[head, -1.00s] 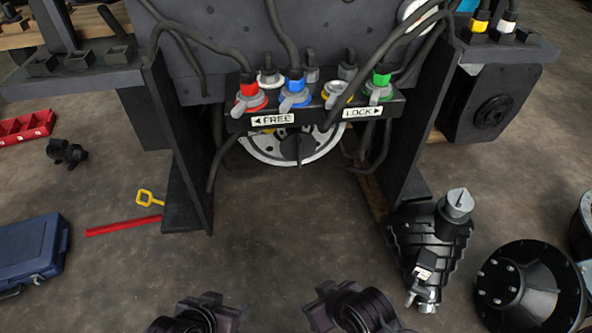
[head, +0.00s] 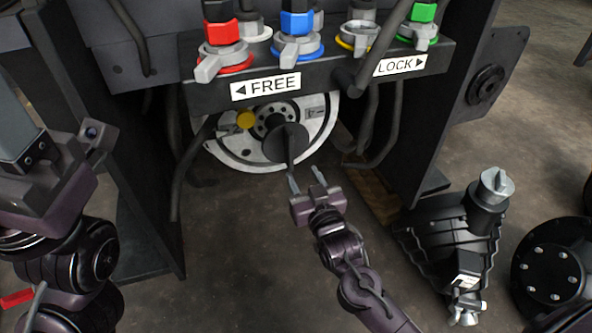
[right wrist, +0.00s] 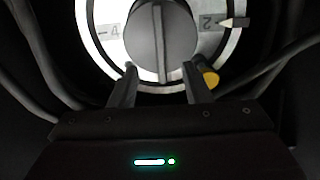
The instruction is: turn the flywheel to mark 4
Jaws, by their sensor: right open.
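The flywheel (head: 222,147) is a pale ring-marked disc under the valve bar, partly hidden by the bar. A dark round knob with a straight fin (head: 290,146) stands out from its middle. The flywheel (right wrist: 97,62) also shows in the right wrist view, with a mark "2" beside a pale pointer (right wrist: 236,22) and another mark at left, perhaps 4 or 1. My right gripper (head: 306,180) is open and empty, just below the knob; its fingers (right wrist: 161,82) lie either side of the fin's line. My left gripper (head: 95,135) is at the left edge, its fingers unclear.
A bar (head: 330,88) above carries red, blue, yellow and green couplings and FREE (head: 266,87) and LOCK (head: 401,65) labels. Dark hoses hang both sides of the flywheel. Upright plates flank the bay. A black ribbed unit (head: 452,240) stands right. Floor below is clear.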

